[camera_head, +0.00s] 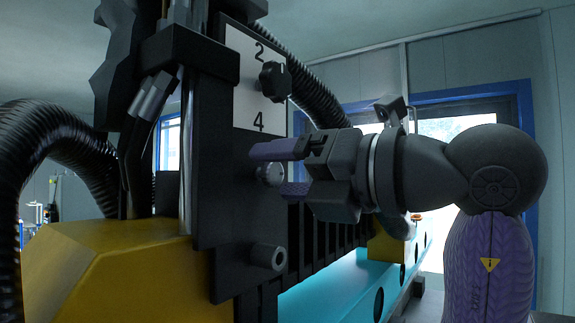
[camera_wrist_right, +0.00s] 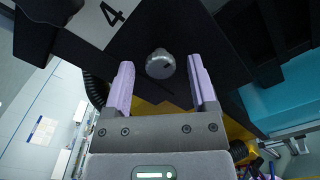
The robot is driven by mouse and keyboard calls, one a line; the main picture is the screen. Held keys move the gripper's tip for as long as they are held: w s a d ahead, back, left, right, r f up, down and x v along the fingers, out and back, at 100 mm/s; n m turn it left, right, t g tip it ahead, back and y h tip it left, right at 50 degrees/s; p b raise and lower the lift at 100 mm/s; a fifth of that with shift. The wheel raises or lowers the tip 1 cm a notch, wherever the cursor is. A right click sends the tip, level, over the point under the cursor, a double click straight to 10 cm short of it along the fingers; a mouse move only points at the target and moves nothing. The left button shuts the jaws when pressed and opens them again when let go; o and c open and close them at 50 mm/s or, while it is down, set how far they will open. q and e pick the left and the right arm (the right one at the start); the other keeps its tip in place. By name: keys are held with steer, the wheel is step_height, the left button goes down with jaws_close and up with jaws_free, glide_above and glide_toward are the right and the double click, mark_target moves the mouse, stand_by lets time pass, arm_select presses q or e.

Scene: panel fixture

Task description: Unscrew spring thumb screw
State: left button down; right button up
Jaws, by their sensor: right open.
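The spring thumb screw (camera_head: 270,174) is a round silvery knob on the dark upright panel (camera_head: 213,215), below the white plate's number 4. It also shows in the right wrist view (camera_wrist_right: 160,65), just beyond and between my fingertips. My right gripper (camera_head: 283,170) comes in from the right with its purple fingers open, one above and one below the knob. In the right wrist view the fingers (camera_wrist_right: 161,82) stand apart on either side of the knob, with gaps and no visible contact. My left gripper is not in view.
A black knob (camera_head: 275,81) sits on the white plate (camera_head: 246,106) above the screw. A grey cylinder (camera_head: 268,256) sticks out of the panel below. A yellow housing (camera_head: 110,270) and black corrugated hoses (camera_head: 60,140) lie to the left. A turquoise beam (camera_head: 340,285) runs at the lower right.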

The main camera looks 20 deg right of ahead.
jaws_close()
steer(key=shift+n, duration=0.3)
